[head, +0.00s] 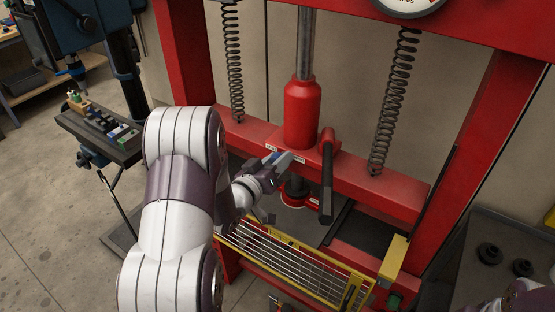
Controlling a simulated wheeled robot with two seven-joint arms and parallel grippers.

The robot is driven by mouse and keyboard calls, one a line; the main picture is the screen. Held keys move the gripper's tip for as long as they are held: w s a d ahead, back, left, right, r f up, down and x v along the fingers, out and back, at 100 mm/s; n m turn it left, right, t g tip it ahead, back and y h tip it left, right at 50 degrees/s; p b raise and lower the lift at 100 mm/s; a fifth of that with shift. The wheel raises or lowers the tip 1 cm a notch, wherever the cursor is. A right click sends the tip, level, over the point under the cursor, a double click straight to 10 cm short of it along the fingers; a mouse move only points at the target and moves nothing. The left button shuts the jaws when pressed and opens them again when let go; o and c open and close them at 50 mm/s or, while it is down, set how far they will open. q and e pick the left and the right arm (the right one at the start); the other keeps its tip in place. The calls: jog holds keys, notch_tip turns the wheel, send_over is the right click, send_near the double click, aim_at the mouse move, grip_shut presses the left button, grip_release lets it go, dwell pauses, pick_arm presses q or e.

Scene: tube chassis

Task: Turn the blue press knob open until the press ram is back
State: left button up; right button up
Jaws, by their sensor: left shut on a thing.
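The red press stands in front of me with its red bottle jack (302,112) on the crossbeam. The press ram (306,45) shows as a grey steel rod rising from the jack's top. A small patch of blue, which looks like the blue press knob (270,157), shows at the jack's foot on the left. My left gripper (279,160) is at that spot, shut on the knob, and its fingers hide most of it. The knob's turn angle cannot be told. My right gripper is not in view; only a bit of my right arm shows at the lower right.
A red lever with a dark handle (326,185) hangs just right of my left gripper. Coil springs (394,100) flank the jack. A yellow-framed guard grille (290,262) lies below, and a dark bench (488,262) stands at the right.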

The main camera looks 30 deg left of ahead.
pick_arm(q)
jog(key=shift+s+d+f, duration=0.1)
jog(key=shift+f, duration=0.25)
jog(key=o, duration=0.8)
jog(key=shift+o, duration=1.2)
jog(key=shift+r, duration=0.2)
jog(key=s+a+b, duration=0.1)
jog(key=s+b, duration=0.1)
jog(key=s, duration=1)
jog(key=shift+s+r, duration=0.3)
jog(key=shift+r, duration=0.1)
jog(key=shift+a, duration=0.1)
